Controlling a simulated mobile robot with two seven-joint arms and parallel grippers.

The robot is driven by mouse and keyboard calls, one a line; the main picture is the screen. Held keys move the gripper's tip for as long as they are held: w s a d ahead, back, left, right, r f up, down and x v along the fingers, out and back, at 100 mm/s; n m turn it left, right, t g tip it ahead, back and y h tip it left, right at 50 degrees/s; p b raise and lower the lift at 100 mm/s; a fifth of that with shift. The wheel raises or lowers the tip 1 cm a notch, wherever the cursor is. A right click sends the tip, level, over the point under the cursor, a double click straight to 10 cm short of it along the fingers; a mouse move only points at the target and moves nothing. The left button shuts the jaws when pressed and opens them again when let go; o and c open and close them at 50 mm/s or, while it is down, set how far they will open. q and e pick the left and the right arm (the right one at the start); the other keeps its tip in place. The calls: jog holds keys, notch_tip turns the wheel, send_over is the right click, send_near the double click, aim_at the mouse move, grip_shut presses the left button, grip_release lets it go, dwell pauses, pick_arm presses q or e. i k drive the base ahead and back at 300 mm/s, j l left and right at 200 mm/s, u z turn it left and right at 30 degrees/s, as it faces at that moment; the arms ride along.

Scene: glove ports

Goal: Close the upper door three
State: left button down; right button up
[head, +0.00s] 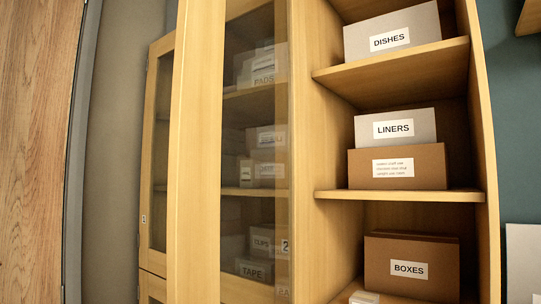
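A tall wooden cabinet shows in the head view. Its right-hand upper bay is uncovered, with open shelves (400,196). A glazed door with a wide wooden stile (198,150) stands just left of this bay. It appears to be upper door three, swung open to the left, with its near edge toward me; no number three is readable. Through its glass, a label reading 2 and boxes behind are visible. Neither of my grippers is in view.
The open bay holds boxes marked DISHES (391,34), LINERS (395,127) and BOXES (411,268). Another narrow glazed door (158,150) is further left, closed as far as I can tell. A wooden panel (38,140) stands at the far left.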

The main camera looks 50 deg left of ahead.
aim_at(194, 216)
jog(key=k+j, duration=0.1)
jog(key=j, duration=1)
jog(key=i+j, duration=0.1)
jog(key=j, duration=0.6)
jog(key=i+j+z, duration=0.1)
jog(key=j, duration=0.55)
